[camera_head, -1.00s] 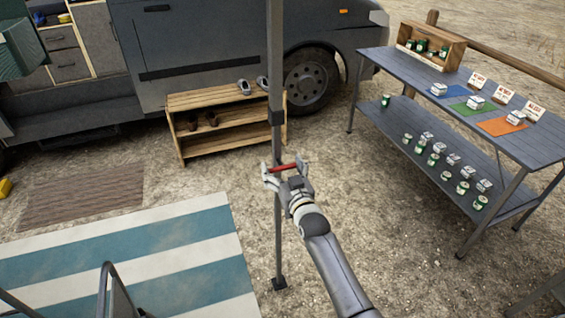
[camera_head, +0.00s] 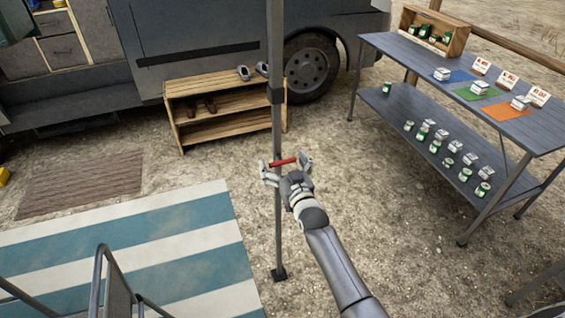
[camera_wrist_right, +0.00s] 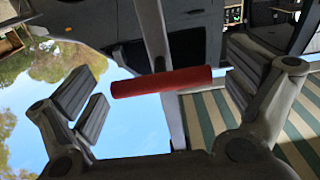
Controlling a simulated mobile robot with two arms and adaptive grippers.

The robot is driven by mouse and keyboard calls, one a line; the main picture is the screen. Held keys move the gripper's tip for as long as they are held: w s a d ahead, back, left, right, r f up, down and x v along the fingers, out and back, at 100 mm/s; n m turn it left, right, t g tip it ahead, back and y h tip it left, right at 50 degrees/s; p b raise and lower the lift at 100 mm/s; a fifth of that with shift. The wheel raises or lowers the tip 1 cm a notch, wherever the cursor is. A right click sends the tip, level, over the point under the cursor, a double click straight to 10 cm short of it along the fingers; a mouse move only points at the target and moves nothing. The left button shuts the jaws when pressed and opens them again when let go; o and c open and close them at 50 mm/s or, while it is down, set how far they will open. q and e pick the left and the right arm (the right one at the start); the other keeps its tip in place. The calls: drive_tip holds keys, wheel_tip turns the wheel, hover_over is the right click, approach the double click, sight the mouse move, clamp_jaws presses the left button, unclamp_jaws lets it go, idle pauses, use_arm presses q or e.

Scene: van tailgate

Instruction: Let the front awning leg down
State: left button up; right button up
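The awning leg (camera_head: 277,215) is a grey upright pole with a dark collar (camera_head: 276,96) partway up and a dark foot (camera_head: 279,274) resting on the gravel. A red handle (camera_head: 284,162) sits across the leg below the collar. My right gripper (camera_head: 286,172) is at the red handle, with a finger on either side. In the right wrist view, the red handle (camera_wrist_right: 162,81) lies between the spread finger pads, with a gap at the left pads; the leg (camera_wrist_right: 158,40) passes behind it. The right gripper is open. My left gripper is not in view.
A wooden shoe rack (camera_head: 225,105) stands behind the leg by the van (camera_head: 200,40). A grey table (camera_head: 470,95) with cans and boxes is at the right. A striped mat (camera_head: 130,250) lies at the left. Gravel around the foot is clear.

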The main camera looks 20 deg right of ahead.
drive_tip(key=shift+s, duration=0.1)
drive_tip(key=s, duration=1.2)
drive_tip(key=shift+d, duration=0.2)
drive_tip(key=shift+w, duration=0.1)
drive_tip(key=s+a+f+g, duration=0.1)
drive_tip(key=s+f+g, duration=0.3)
drive_tip(key=f, duration=0.7)
drive_tip(key=s+f+n+g, duration=0.1)
drive_tip(key=s+f+g, duration=0.1)
drive_tip(key=s+f, duration=0.65)
drive_tip(key=s+a+f+g, duration=0.1)
drive_tip(key=s+f+g, duration=0.2)
drive_tip(key=f, duration=1.1)
drive_tip(key=s+d+f+g, duration=0.1)
drive_tip(key=s+f, duration=0.4)
drive_tip(key=s, duration=0.6)
drive_tip(key=s+d+f+g, duration=0.2)
drive_tip(key=s+f+g, duration=0.2)
drive_tip(key=s, duration=0.7)
drive_tip(key=s+d+f+n+g, duration=0.1)
drive_tip(key=s+f+g, duration=0.2)
drive_tip(key=s+f, duration=0.4)
drive_tip(key=s, duration=0.4)
drive_tip(key=shift+s+d+f+h, duration=0.2)
drive_tip(key=shift+d+f+h, duration=0.1)
drive_tip(key=shift+d, duration=0.05)
